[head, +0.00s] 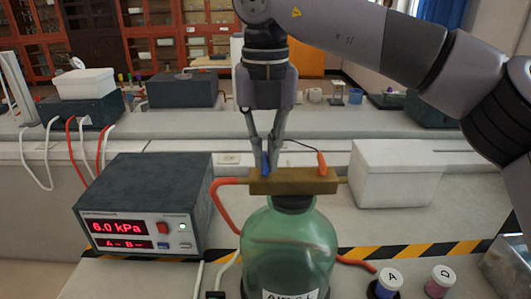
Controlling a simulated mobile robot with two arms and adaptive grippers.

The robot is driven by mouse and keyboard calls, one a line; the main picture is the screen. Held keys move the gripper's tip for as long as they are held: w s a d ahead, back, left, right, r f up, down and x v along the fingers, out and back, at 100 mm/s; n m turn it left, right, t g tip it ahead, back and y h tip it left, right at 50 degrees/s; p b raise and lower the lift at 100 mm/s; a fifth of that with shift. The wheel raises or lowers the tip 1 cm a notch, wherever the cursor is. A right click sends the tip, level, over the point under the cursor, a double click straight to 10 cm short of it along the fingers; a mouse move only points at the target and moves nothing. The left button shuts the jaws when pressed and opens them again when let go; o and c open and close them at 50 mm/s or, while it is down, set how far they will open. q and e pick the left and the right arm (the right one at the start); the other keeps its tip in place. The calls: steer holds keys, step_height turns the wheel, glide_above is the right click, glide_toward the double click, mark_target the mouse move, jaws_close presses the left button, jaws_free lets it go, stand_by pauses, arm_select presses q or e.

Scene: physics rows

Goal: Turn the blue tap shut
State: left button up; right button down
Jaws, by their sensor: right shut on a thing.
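The blue tap (265,163) is a small blue handle on the left part of a brass block (297,182). The block sits on the neck of a green glass bottle (290,250). My right gripper (270,158) points down from above and is shut on the blue tap, hiding part of it. An orange tap (321,164) stands on the right part of the same block, tilted to the left, with a dark lead running from it. My left gripper is not in view.
A dark meter (144,205) at the left reads 6.0 kPa and A- B-. A red hose (217,203) joins the block's left end. A white box (394,173) stands at the right. Two capped jars, A (387,284) and D (439,281), stand at front right.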

mark_target(266, 158)
steer(key=shift+m, duration=0.6)
steer(key=c, duration=1.7)
jaws_free()
steer(key=shift+r, duration=0.15)
step_height(266, 158, up, 12)
steer(key=shift+f, duration=0.1)
